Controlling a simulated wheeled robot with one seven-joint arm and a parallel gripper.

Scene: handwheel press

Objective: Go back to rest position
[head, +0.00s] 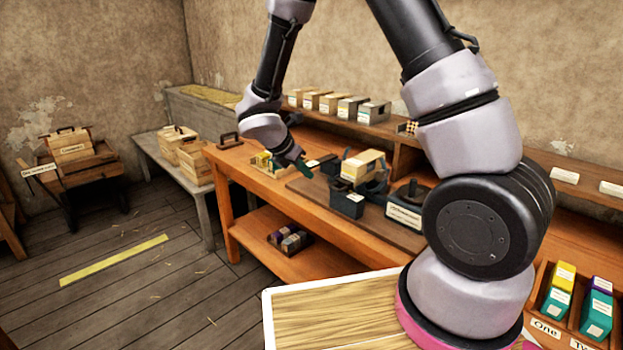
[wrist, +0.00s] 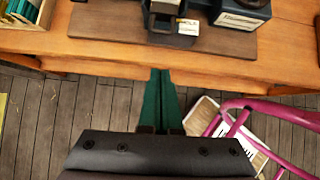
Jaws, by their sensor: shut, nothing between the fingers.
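My gripper (wrist: 159,82) has green fingers that lie together with nothing between them. In the wrist view the fingertips are over the front edge of the orange workbench (wrist: 80,45), just in front of the dark base board (wrist: 120,25). In the head view my gripper (head: 301,165) shows small at the end of the arm, above the workbench (head: 225,165). Dark press blocks (head: 347,204) stand on the board to its right, with a pale wooden block (head: 362,164) on top.
A tray of small items (head: 268,163) sits on the workbench left of the board. Several boxes (head: 340,103) line the back shelf. Crates (head: 192,158) stand on a side bench. Labelled bins with coloured boxes (head: 598,310) are at the right.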

